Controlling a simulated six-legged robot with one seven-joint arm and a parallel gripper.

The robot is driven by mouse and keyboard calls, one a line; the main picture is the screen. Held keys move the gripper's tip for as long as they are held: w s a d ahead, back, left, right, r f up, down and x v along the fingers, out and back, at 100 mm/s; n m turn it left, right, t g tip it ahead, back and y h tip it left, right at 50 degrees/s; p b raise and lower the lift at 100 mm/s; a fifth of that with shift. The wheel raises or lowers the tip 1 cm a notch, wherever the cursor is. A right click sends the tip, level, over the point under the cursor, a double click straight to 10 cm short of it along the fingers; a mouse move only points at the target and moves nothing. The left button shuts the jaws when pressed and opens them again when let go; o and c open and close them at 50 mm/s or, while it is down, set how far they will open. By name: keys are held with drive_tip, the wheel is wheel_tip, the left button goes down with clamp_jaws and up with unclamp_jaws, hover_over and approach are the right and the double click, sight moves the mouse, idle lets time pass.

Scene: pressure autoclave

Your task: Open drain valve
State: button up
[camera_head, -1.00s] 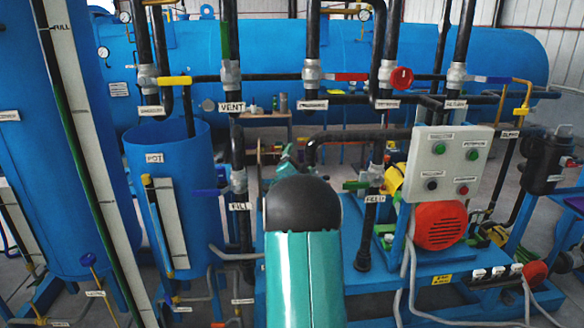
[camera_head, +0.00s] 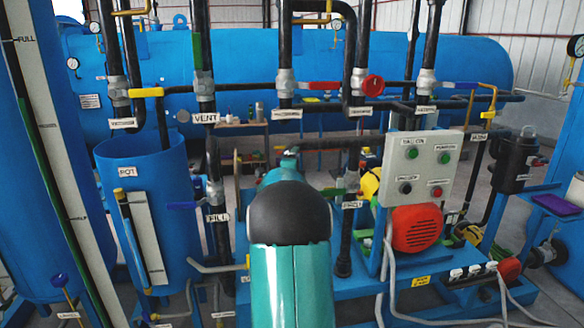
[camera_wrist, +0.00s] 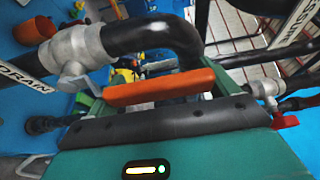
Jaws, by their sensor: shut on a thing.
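In the wrist view an orange lever handle (camera_wrist: 158,87) lies across the front of my gripper (camera_wrist: 160,92). My gripper is shut on this handle, with green finger parts at both ends of it. A grey metal valve body (camera_wrist: 78,52) sits at the upper left on a thick black pipe (camera_wrist: 150,35). A white label reading DRAIN (camera_wrist: 27,82) is at the left edge, and a second DRAIN label (camera_wrist: 297,18) is at the upper right. In the head view my arm's dark and teal links hide the gripper and the handle.
A second grey valve (camera_wrist: 265,88) with a red part is at the right in the wrist view. In the head view, the blue POT tank (camera_head: 150,205) stands left of my arm. A control panel (camera_head: 425,165) and red motor (camera_head: 416,229) stand at the right.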

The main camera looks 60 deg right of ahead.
drive_tip(key=shift+s, duration=0.1)
idle(0.3)
drive_tip(key=o, duration=1.1)
drive_tip(key=v, duration=1.3)
drive_tip(key=shift+s+a, duration=0.1)
drive_tip(key=shift+a, duration=0.25)
